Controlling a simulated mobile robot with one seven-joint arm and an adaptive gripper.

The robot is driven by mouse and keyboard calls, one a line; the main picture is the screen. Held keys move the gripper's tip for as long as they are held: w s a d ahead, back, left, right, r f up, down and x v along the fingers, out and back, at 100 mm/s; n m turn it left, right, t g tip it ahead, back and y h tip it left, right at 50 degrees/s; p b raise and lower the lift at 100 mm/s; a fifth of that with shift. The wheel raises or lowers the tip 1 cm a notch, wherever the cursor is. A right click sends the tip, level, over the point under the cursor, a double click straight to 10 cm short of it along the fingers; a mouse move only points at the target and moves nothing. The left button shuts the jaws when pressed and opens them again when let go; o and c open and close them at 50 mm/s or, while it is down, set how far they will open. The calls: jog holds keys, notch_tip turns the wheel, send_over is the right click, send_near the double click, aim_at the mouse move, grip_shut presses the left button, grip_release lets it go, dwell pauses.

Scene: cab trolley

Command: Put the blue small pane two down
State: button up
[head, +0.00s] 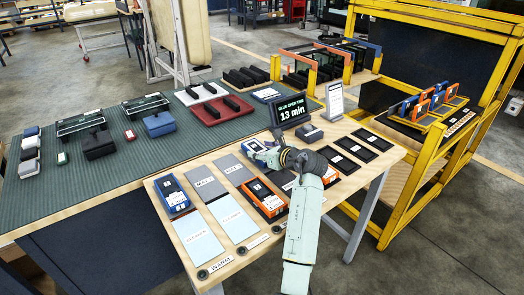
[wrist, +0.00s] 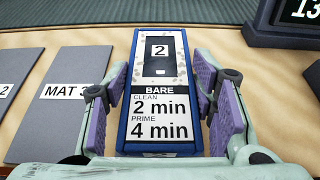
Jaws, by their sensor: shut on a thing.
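The blue small pane two (wrist: 160,62) has a blue frame and a white label with "2", "BARE", "CLEAN 2 min" and "PRIME 4 min". My gripper (wrist: 163,95) is shut on its two long sides with purple pads. In the head view my gripper (head: 277,157) is over the back part of the light wooden table (head: 215,250). The pane's end (head: 255,146) shows there beyond the fingers. Whether its underside touches anything is hidden. Grey mats lie to its left, including MAT 3 (wrist: 68,92).
Another blue pane (head: 175,197) and an orange pane (head: 265,200) lie on the wooden table. Dark trays (head: 351,150) lie to the right. The "13 min" display (head: 292,111) stands just behind my gripper. A yellow trolley (head: 430,150) stands right.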

jog(key=shift+f, duration=0.1)
jog(key=o, duration=1.4)
jog(key=shift+o, duration=0.2)
jog(key=shift+s+d+r, duration=0.2)
jog(key=shift+s+d, duration=0.05)
jog(key=b+v, duration=0.3)
jog(key=v, duration=0.7)
jog(key=shift+s+d+b, duration=0.1)
jog(key=shift+s+b, duration=0.15)
jog(key=shift+b, duration=0.15)
jog(key=shift+s+d+r, duration=0.2)
jog(key=shift+s+r, duration=0.05)
jog(key=shift+s, duration=0.1)
